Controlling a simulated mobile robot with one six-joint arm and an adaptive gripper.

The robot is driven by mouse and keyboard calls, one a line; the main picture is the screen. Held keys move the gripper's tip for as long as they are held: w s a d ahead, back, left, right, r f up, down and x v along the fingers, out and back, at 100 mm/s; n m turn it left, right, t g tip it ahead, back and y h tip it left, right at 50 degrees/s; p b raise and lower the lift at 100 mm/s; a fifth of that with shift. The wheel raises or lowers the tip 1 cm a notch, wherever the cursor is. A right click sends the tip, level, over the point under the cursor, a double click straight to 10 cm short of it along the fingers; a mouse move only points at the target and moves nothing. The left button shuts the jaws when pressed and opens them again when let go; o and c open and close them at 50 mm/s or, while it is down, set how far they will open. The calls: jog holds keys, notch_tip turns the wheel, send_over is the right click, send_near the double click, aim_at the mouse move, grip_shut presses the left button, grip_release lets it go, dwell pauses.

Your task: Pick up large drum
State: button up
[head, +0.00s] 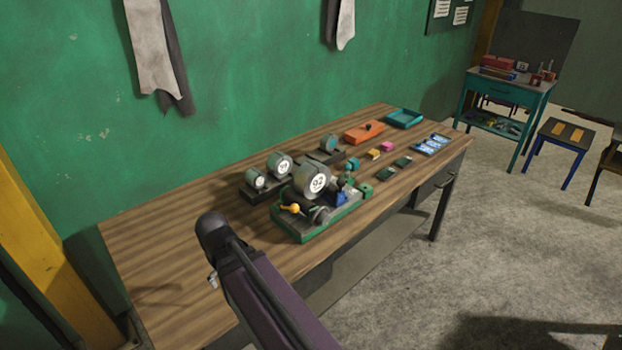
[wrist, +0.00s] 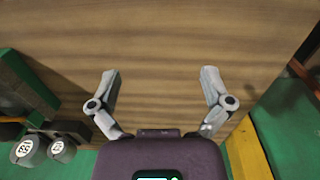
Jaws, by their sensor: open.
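The large drum (head: 312,180) is a grey cylinder with a white face marked "92". In the head view it sits on a green-edged machine base (head: 322,222), mid-table. Two smaller grey drums, one (head: 256,179) and another (head: 280,165), stand on a dark rack to its left. In the wrist view, two small drums (wrist: 27,150) show at lower left, below a green edge; the large drum cannot be made out there. My gripper (wrist: 161,72) is open and empty over bare wooden tabletop, apart from the drums.
The wooden table (head: 165,250) is clear at its near left end. Another drum (head: 329,142), an orange tray (head: 363,132), a teal tray (head: 404,118) and small parts lie farther right. A yellow post (head: 45,240) stands left of the table, by the green wall.

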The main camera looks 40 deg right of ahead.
jog(key=w+d+r+n+h+p, duration=0.2)
jog(key=w+d+r+n+p, duration=0.35)
jog(key=d, duration=0.25)
jog(key=w+d+r+n+h+p, duration=0.1)
jog(key=w+d+r+n+p, duration=0.4)
jog(key=d, duration=0.4)
jog(key=n+h+p, duration=0.3)
jog(key=n+p, duration=0.4)
send_near(311, 164)
jog(key=v, duration=0.2)
jog(key=shift+s+r, duration=0.1)
jog(key=shift+s, duration=0.05)
jog(key=shift+b+x, duration=3.7)
jog(key=shift+x, duration=0.55)
